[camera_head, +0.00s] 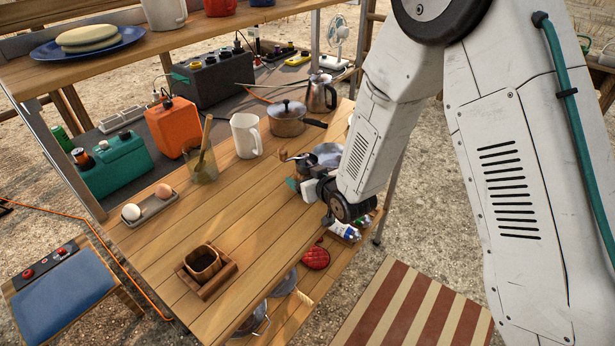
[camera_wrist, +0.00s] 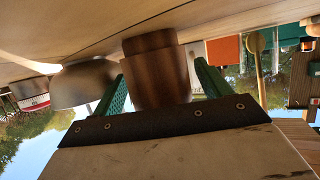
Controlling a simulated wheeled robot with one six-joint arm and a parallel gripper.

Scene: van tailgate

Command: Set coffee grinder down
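The coffee grinder (camera_head: 303,164) is at the right edge of the wooden tabletop (camera_head: 262,205) in the head view, its crank and wooden knob pointing left. In the wrist view the grinder's brown cylindrical body (camera_wrist: 155,68) stands between the two green fingers of my gripper (camera_wrist: 160,82). The fingers appear to press on both sides of it. The wrist picture is upside down, with the tabletop along its top. The grinder's end is at or very near that surface; I cannot tell whether it touches. In the head view my gripper (camera_head: 300,183) partly hides the grinder.
A grey metal bowl (camera_wrist: 85,86) is close beside the grinder. A lidded pot (camera_head: 287,122), a white mug (camera_head: 246,135) and a glass with a wooden utensil (camera_head: 202,165) stand behind and left. A wooden tray (camera_head: 213,285) holds a dark-filled cup. The middle tabletop is clear.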

